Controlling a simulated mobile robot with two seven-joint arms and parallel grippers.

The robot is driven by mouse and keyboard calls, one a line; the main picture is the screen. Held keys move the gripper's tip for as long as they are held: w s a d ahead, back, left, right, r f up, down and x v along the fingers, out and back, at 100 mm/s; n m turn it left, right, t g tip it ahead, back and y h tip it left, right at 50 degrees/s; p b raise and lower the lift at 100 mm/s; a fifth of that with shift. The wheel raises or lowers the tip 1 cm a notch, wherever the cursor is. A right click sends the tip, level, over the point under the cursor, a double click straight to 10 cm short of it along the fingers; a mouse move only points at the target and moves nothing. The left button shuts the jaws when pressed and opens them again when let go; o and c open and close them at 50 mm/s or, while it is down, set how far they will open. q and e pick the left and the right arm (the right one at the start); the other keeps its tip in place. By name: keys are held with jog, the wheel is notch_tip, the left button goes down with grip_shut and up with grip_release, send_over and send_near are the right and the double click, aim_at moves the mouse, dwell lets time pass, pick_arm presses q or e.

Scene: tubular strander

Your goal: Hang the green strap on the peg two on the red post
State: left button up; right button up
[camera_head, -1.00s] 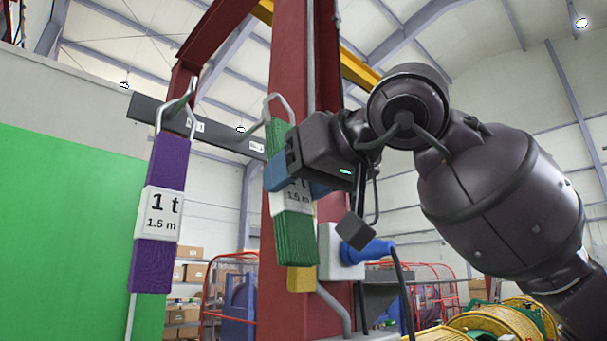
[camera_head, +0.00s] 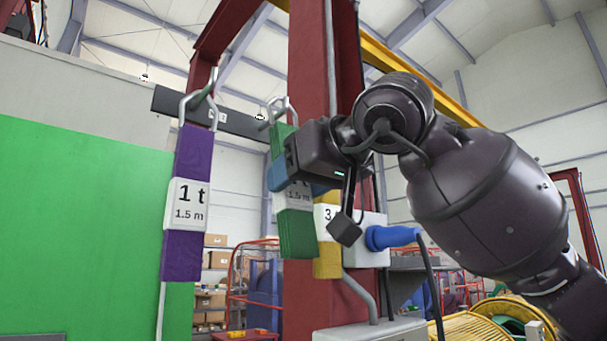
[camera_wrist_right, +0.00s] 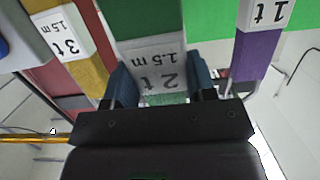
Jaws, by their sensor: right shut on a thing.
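The green strap (camera_head: 297,235) hangs upright in my right gripper (camera_head: 298,184), whose blue fingers are shut on its white label. In the right wrist view the strap (camera_wrist_right: 150,18) runs between the fingers (camera_wrist_right: 162,82), its label reading 2 t, 1.5 m. Its metal top loop (camera_head: 286,101) is beside a grey peg (camera_head: 264,122) in front of the red post (camera_head: 312,60). I cannot tell whether the loop is around that peg. The dark rail (camera_head: 235,121) carries the pegs; its number plates are too small to read surely. My left gripper is out of view.
A purple strap (camera_head: 188,250) marked 1 t hangs from a peg on the left. A yellow strap (camera_head: 327,262) marked 3 t hangs close behind the green one. A grey box with a blue plug (camera_head: 390,237) and cable sits on the post's right.

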jog(key=shift+w+a, duration=0.4)
jog(key=shift+w, duration=0.1)
jog(key=shift+w+a+f, duration=0.35)
jog(key=shift+w+f, duration=0.2)
jog(key=shift+f, duration=0.4)
jog(key=o, duration=1.2)
jog(key=shift+s+d+b, duration=0.3)
jog(key=shift+s+b, duration=0.1)
jog(key=b+v, duration=0.1)
jog(key=v, duration=0.8)
jog(key=shift+s+d, duration=0.2)
jog(key=shift+s, duration=0.15)
